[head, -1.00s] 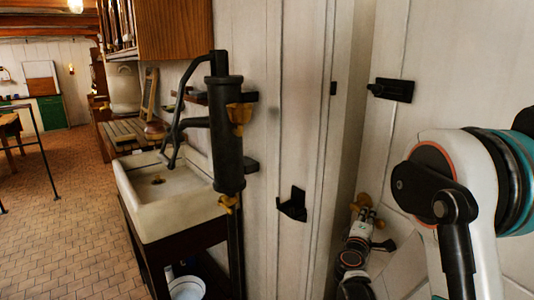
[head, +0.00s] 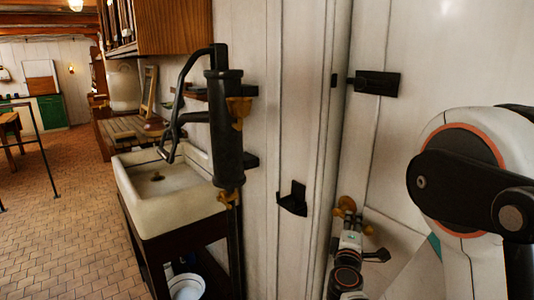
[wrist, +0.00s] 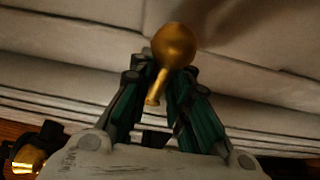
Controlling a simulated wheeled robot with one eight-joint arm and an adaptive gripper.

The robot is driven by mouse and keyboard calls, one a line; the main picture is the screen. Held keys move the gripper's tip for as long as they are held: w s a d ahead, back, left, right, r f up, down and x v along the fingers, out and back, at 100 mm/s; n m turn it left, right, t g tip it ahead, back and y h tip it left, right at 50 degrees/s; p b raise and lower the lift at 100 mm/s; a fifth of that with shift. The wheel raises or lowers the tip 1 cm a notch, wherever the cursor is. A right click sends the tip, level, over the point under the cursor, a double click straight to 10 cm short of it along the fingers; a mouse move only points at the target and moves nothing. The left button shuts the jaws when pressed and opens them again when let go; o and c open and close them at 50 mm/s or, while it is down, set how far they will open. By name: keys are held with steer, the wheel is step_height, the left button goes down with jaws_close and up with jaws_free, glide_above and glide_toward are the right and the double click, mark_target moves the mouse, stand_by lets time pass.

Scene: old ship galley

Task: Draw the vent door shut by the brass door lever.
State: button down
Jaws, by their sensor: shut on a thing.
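The vent door (head: 440,60) is the white plank panel at the right of the head view, standing slightly ajar beside the white wall. The brass door lever (wrist: 174,45) has a round knob and a short stem; in the wrist view it sits between the fingertips of my gripper (wrist: 160,82). My gripper is shut on the lever. In the head view, brass (head: 346,204) shows low near the door's edge, just above my wrist; the fingers there are too small to make out.
A black catch (head: 292,199) sticks out from the wall left of the door edge. A black hinge-like fitting (head: 376,82) is high on the door. A black hand pump (head: 227,130) and a pale sink (head: 160,215) stand left.

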steer(key=shift+w+a, duration=0.1)
steer(key=shift+a, duration=0.2)
steer(key=shift+s+a+n+t+y+b, duration=0.3)
steer(key=shift+s+a+n+y+b, duration=0.3)
steer(key=shift+s+a, duration=0.7)
steer(key=c, duration=1.2)
jaws_free()
steer(key=shift+s+a, duration=0.1)
steer(key=shift+c, duration=0.2)
steer(key=shift+s, duration=0.1)
